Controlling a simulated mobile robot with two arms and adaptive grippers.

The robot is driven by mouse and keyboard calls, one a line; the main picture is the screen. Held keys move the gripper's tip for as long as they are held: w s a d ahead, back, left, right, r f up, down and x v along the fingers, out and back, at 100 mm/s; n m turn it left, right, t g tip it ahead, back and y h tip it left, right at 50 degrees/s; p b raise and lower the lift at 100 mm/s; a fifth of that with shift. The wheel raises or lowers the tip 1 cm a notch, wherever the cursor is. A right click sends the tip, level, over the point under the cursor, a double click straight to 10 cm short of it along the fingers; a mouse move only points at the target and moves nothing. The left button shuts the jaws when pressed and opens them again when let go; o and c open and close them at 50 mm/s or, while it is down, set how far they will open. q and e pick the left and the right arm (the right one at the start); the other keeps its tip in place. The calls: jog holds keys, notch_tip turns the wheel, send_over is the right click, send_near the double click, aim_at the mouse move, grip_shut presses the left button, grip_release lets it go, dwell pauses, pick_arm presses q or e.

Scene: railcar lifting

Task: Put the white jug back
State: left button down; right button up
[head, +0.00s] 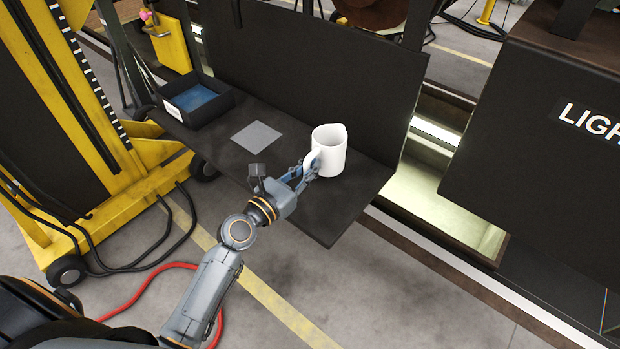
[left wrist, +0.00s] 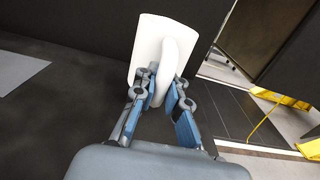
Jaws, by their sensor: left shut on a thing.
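The white jug (head: 329,150) stands upright, or nearly so, at the right part of the dark shelf (head: 325,215) in the head view. My left gripper (head: 306,170) is shut on the jug's handle, on the near left side of the jug. In the left wrist view the jug (left wrist: 158,45) is ahead of the gripper (left wrist: 160,92), with its handle between the two blue-padded fingers. I cannot tell whether the jug's base touches the shelf. My right gripper is not in view.
A grey square (head: 256,137) lies flat on the shelf, left of the jug. A black bin (head: 195,99) with a blue inside stands at the shelf's left end. A dark upright panel (head: 310,75) backs the shelf. A yellow lift (head: 80,120) stands at left.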

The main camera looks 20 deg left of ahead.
pick_arm(q)
jog(key=shift+w+f+b, duration=0.2)
jog(key=shift+f+b, duration=0.55)
jog(key=shift+f, duration=0.95)
jog(key=shift+f, duration=0.1)
jog(key=c, duration=1.4)
grip_release()
jog(key=shift+f, duration=0.1)
jog(key=shift+s+r, duration=0.1)
jog(key=shift+r, duration=0.15)
jog(key=shift+b+v, duration=1.85)
jog(key=shift+v, duration=4.1)
